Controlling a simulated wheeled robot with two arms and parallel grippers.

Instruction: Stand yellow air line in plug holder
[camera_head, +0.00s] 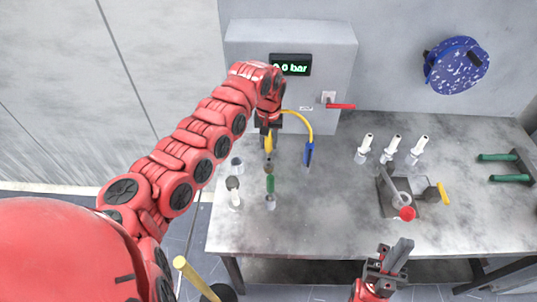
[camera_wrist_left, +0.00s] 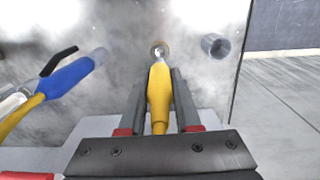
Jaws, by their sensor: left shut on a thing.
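My left gripper (camera_head: 268,128) is shut on the yellow air line plug (camera_head: 268,143) above the table's left part. In the left wrist view the yellow plug (camera_wrist_left: 158,95) lies between the two fingers, with a metallic round end (camera_wrist_left: 159,50) beyond it. A yellow hose (camera_head: 298,118) arcs to a blue connector (camera_head: 309,153), right of the gripper. A grey cup-like holder (camera_head: 237,166) is below left of the plug; a hollow grey holder also shows in the wrist view (camera_wrist_left: 215,46). My right gripper (camera_head: 386,261) is at the table's front edge; its opening is unclear.
A green plug (camera_head: 270,183) and a white plug (camera_head: 233,186) stand near the grey cup. Several white bottles (camera_head: 391,148) and a fixture with a red knob (camera_head: 407,213) stand on the right. A grey box with a red lever (camera_head: 341,106) is behind.

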